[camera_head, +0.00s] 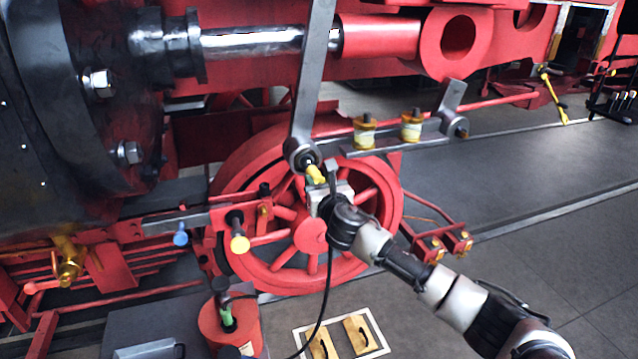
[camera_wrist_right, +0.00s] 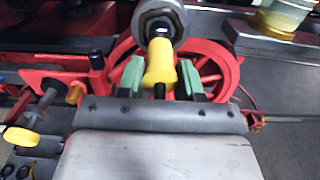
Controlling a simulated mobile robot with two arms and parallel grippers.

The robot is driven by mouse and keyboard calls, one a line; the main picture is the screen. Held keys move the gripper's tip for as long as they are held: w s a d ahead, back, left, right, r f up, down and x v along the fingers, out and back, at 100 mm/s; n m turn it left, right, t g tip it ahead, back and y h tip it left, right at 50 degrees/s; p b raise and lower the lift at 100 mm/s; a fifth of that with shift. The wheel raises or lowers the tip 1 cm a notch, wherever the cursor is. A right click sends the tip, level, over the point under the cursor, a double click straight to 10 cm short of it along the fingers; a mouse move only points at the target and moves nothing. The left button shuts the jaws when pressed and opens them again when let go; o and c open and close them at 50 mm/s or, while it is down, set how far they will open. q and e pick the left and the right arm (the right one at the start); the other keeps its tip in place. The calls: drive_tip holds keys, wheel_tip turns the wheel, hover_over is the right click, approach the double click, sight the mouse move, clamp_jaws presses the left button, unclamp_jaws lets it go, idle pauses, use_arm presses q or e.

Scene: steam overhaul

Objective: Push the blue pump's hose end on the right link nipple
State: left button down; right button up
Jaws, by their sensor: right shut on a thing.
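My right gripper (camera_head: 318,182) is shut on a yellow hose end (camera_head: 315,173). In the right wrist view, the yellow hose end (camera_wrist_right: 160,65) stands between the two green finger pads (camera_wrist_right: 160,78), pointing at a round grey link end (camera_wrist_right: 160,18). In the head view, this link end (camera_head: 301,154) is at the bottom of a long grey bar, with a small nipple (camera_head: 309,160) facing the yellow end. They look very close and in line; I cannot tell whether they touch. A black hose (camera_head: 328,280) hangs below the gripper. My left gripper is not in view.
A red wheel (camera_head: 258,262) is behind the gripper. Yellow-capped (camera_head: 240,244) and blue-capped (camera_head: 180,238) pins stick out at left. Glass oil cups (camera_head: 364,132) stand on a ledge at upper right. A red cylinder (camera_head: 245,332) stands below.

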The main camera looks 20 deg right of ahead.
drive_tip(key=shift+s+d+p, duration=0.1)
drive_tip(key=shift+s+p, duration=1.2)
drive_tip(key=shift+s, duration=1.15)
